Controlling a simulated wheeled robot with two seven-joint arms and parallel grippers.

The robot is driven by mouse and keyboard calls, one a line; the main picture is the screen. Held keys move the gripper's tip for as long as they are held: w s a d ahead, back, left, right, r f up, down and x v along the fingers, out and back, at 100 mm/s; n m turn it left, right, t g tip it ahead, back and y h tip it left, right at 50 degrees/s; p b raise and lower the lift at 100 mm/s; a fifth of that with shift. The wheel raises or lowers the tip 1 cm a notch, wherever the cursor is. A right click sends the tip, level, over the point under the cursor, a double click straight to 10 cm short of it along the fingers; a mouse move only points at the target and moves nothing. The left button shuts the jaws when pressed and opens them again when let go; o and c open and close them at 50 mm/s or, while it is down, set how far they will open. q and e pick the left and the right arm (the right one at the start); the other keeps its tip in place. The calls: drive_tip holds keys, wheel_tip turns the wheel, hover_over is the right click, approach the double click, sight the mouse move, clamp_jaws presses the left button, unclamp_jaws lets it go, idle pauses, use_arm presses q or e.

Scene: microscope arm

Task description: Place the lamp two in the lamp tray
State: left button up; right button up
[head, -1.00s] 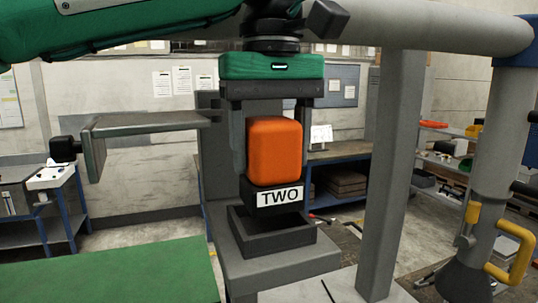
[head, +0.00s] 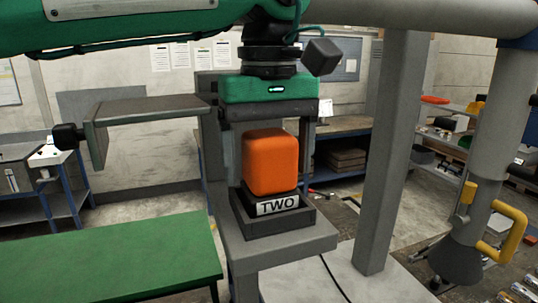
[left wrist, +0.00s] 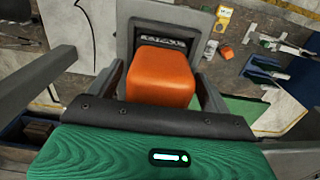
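Lamp two (head: 270,162) is an orange rounded block on a dark base with a white "TWO" label. It stands upright inside the dark square lamp tray (head: 312,216), its base partly hidden behind the front wall. Finger contact is hard to see. My right gripper is not in view.
The tray sits on a grey ledge (head: 245,255) of the microscope stand. A grey plate (head: 150,110) juts out at left and a thick post (head: 385,150) stands at right. A green table (head: 110,262) lies at lower left.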

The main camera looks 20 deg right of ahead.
use_arm(q)
drive_tip(key=shift+r, duration=0.1)
drive_tip(key=shift+r, duration=0.45)
wheel_tip(320, 180, up, 6)
drive_tip(key=shift+f+b, duration=0.2)
drive_tip(key=shift+b, duration=0.9)
drive_tip(key=shift+r, duration=0.6)
